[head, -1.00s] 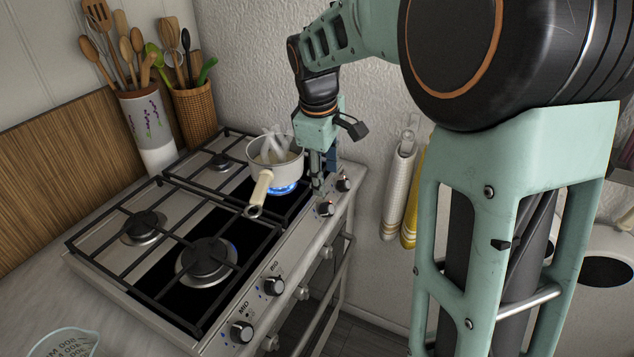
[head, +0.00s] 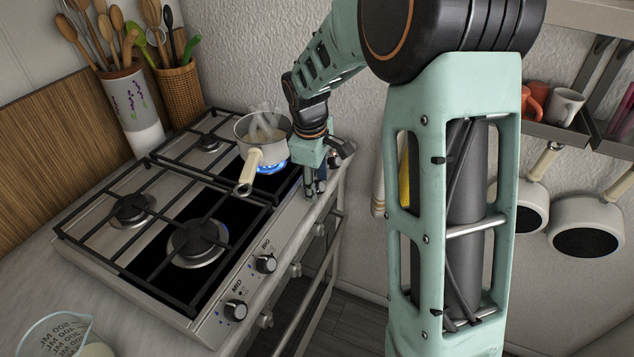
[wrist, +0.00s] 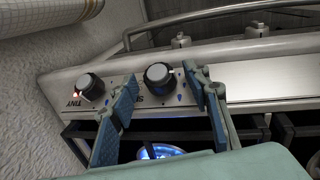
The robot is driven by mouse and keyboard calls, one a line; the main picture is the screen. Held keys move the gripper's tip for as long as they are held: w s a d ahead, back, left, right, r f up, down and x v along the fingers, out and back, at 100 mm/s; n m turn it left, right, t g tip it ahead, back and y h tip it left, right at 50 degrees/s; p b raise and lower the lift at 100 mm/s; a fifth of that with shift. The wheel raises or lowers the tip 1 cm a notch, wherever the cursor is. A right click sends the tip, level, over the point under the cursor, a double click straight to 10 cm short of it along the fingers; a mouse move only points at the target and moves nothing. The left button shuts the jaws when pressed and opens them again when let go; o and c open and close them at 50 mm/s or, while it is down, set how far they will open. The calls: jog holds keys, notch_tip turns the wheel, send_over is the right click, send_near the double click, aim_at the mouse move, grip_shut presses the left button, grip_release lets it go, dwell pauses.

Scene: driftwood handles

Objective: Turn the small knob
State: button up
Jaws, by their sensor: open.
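The small knob (wrist: 159,76) is a round black knob with a grey cap on the stove's front panel. A label beginning with "S", partly hidden, is next to it in the wrist view. My gripper (wrist: 162,82) is open, its two blue-padded fingers on either side of this knob, with a gap visible on both sides. In the head view my gripper (head: 315,188) points down at the far end of the panel and hides the small knob.
The "TINY" knob (wrist: 91,87) sits beside it, near the wall. A steaming pot (head: 262,132) stands on a lit burner close to my gripper, its handle toward the front. The BIG knob (head: 264,263) and MID knob (head: 236,309) are nearer.

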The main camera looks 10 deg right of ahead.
jog(key=c, duration=1.2)
jog(key=shift+o, duration=0.2)
jog(key=shift+r, duration=0.1)
jog(key=shift+p, duration=0.4)
